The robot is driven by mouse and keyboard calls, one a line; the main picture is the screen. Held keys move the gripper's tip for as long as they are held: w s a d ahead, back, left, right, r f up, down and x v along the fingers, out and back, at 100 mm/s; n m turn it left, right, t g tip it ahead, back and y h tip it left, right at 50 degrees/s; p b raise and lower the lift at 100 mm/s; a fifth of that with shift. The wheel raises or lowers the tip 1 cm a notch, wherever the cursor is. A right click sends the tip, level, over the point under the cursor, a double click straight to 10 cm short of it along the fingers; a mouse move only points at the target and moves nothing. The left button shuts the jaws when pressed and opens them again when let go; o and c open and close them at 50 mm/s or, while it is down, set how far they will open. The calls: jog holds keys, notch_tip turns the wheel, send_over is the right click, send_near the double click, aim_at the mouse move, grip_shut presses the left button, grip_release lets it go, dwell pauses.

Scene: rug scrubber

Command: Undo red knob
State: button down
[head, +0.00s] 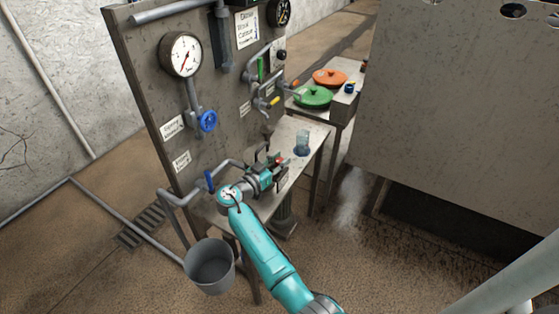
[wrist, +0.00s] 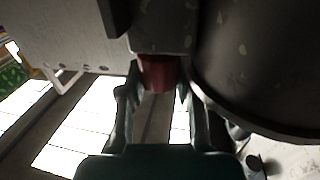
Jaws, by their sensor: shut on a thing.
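The red knob (wrist: 157,72) is in the upper middle of the wrist view, on the end of a grey block. My gripper (wrist: 155,92) has a finger on each side of the knob and is shut on it. In the head view my gripper (head: 276,163) is over the grey bench, with a small bit of the red knob (head: 280,160) showing at its tip. The fingers and arm hide most of the knob there.
A clear jar (head: 302,143) stands on the bench beyond my gripper. A large dark round body (wrist: 260,60) is close at right in the wrist view. A grey bucket (head: 210,266), a blue valve wheel (head: 208,121) and a pipe with a blue lever (head: 209,181) are nearby.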

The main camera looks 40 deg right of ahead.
jog(key=shift+m+g, duration=0.6)
jog(key=shift+g, duration=0.6)
jog(key=c, duration=0.8)
grip_release()
jog(key=shift+o, duration=0.2)
jog(key=a, duration=1.2)
